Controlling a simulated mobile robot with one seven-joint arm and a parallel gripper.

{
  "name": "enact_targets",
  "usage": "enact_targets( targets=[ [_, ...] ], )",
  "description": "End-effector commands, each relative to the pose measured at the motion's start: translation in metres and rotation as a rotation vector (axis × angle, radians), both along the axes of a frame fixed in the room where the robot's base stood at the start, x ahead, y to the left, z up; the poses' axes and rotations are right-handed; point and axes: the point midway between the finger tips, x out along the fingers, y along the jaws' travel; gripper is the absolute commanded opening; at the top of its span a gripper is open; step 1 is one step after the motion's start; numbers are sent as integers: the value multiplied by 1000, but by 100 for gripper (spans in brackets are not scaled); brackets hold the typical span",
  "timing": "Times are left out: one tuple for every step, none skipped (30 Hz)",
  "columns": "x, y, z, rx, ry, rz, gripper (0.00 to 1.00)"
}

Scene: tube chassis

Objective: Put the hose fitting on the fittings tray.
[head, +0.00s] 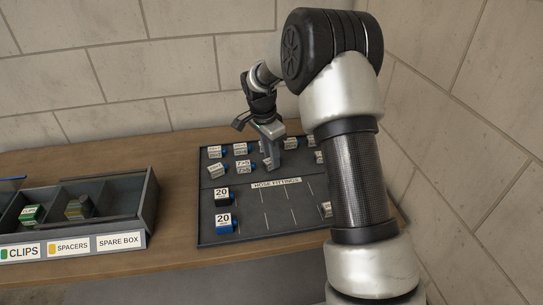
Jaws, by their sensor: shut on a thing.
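The fittings tray (262,222) is a dark, flat board with a "HOSE FITTINGS" label and white dividing lines, lying on the bench right of centre. Several blue hose fittings with white labels stand on it, such as one marked "20" (224,222) at the front left and one marked "7x5" (243,167) further back. My gripper (270,158) points down over the back middle of the tray, among the back rows. It is shut on a hose fitting, which is mostly hidden by the fingers; whether it touches the tray I cannot tell.
An open divided box (150,205) stands left of the tray, with "CLIPS", "SPACERS" and "SPARE BOX" labels. A green clip box (32,214) and a spacer (78,208) lie in it. Block walls rise behind and right. The tray's front middle is bare.

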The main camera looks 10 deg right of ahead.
Motion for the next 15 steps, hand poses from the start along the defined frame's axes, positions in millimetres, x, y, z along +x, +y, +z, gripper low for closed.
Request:
enact_targets(
  targets=[
    [0, 0, -3, 0, 0, 0, 0],
    [0, 0, -2, 0, 0, 0, 28],
    [0, 0, -1, 0, 0, 0, 35],
    [0, 0, -2, 0, 0, 0, 40],
    [0, 0, -2, 0, 0, 0, 42],
    [0, 0, -2, 0, 0, 0, 42],
    [0, 0, -1, 0, 0, 0, 42],
    [0, 0, -1, 0, 0, 0, 42],
    [0, 0, -1, 0, 0, 0, 42],
    [0, 0, -1, 0, 0, 0, 42],
    [0, 0, -1, 0, 0, 0, 42],
    [0, 0, -1, 0, 0, 0, 42],
    [0, 0, 0, 0, 0, 0, 42],
    [0, 0, 1, 0, 0, 0, 42],
    [0, 0, 4, 0, -1, 0, 42]
  ],
)
